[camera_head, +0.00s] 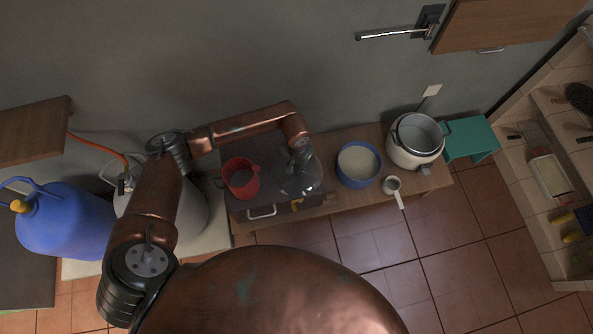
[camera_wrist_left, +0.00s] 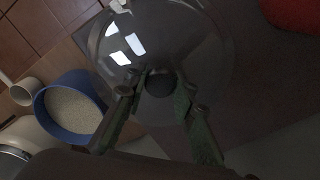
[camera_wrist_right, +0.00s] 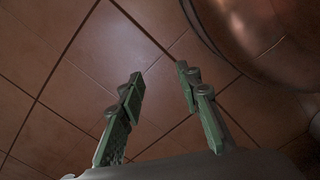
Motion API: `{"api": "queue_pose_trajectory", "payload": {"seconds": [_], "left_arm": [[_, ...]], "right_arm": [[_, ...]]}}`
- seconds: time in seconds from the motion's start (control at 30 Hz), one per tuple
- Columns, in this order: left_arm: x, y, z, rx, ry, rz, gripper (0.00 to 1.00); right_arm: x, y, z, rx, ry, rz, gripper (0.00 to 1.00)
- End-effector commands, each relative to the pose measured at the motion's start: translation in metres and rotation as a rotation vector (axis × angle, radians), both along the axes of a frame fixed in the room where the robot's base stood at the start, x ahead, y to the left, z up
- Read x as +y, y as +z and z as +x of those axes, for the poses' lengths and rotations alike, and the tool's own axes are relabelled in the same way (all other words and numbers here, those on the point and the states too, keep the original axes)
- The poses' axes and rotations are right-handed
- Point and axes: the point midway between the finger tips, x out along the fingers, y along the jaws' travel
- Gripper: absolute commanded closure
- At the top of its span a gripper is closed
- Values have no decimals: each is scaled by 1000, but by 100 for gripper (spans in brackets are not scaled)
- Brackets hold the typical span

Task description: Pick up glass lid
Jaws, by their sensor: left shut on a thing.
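The glass lid (camera_head: 302,180) is a clear round dome with a dark knob. In the head view it is over the dark stove-like box (camera_head: 262,199), right of the red pitcher (camera_head: 240,178); I cannot tell whether it touches the box. My left gripper (camera_head: 299,160) is above the lid. In the left wrist view its green fingers (camera_wrist_left: 160,88) are shut on the knob, and the glass lid (camera_wrist_left: 185,45) spreads out beyond them. My right gripper (camera_wrist_right: 158,77) is open and empty over floor tiles in the right wrist view; the head view does not show it.
A blue bowl (camera_head: 358,166) with pale contents stands right of the lid, beside a small white-handled cup (camera_head: 392,184) and a white rice cooker (camera_head: 415,145). A blue jug (camera_head: 62,228) is at the left. Overhead cabinets flank the wall.

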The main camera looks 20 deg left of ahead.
Motion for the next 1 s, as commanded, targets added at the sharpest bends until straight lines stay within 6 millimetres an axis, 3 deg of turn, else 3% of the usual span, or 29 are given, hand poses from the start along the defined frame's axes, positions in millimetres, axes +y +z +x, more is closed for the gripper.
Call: {"api": "queue_pose_trajectory", "payload": {"seconds": [0.27,0.47,0.67,1.0], "left_arm": [[3,-5,-3,7,1,6,100],[3,3,-3,7,1,7,100],[2,36,-3,0,-1,6,100],[-16,100,-61,-1,-5,3,100]], "right_arm": [[0,-1,0,1,0,0,68],[0,-1,1,-8,-1,-1,68],[-10,-23,-13,-1,-1,-12,68],[-13,-67,-70,3,25,-15,68]]}}
